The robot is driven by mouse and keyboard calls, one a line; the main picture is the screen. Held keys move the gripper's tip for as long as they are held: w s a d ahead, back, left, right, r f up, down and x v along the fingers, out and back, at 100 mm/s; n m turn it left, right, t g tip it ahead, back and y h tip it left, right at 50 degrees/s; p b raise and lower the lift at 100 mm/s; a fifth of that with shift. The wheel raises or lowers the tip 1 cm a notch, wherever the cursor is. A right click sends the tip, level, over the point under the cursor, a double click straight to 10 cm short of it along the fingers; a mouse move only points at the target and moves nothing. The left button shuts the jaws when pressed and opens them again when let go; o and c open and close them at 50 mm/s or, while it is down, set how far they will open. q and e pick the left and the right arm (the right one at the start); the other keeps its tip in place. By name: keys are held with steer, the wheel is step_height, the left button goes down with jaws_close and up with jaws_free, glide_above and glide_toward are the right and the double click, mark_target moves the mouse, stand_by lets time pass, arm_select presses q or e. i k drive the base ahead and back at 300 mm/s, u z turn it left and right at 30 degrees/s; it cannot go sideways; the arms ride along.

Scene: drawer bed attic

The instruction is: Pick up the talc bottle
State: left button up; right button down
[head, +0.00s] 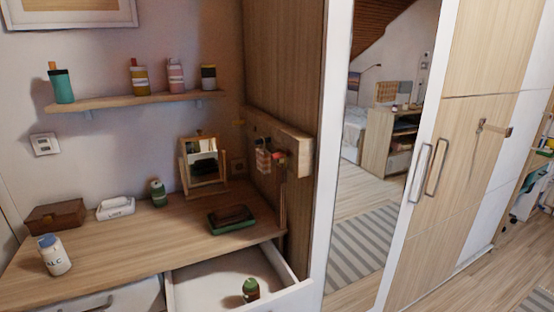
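The talc bottle (55,258) is white with a blue-grey cap and dark lettering, of which I can read "LC". It stands upright near the left front edge of the wooden dresser top (135,248). Nothing touches it. Neither of my grippers is in this view, so I cannot see where they are or whether they are open.
Behind the bottle are a brown box (56,215) and a white dispenser (116,208). A green bottle (158,193), tilting mirror (203,163) and green tray (231,218) stand farther right. An open drawer (210,285) juts out, holding a green-capped jar (250,290).

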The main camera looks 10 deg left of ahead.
mark_target(54, 257)
steer(key=u, duration=1.75)
steer(key=k, duration=0.5)
steer(key=z, duration=0.8)
steer(key=i, duration=1.35)
steer(key=u, duration=0.85)
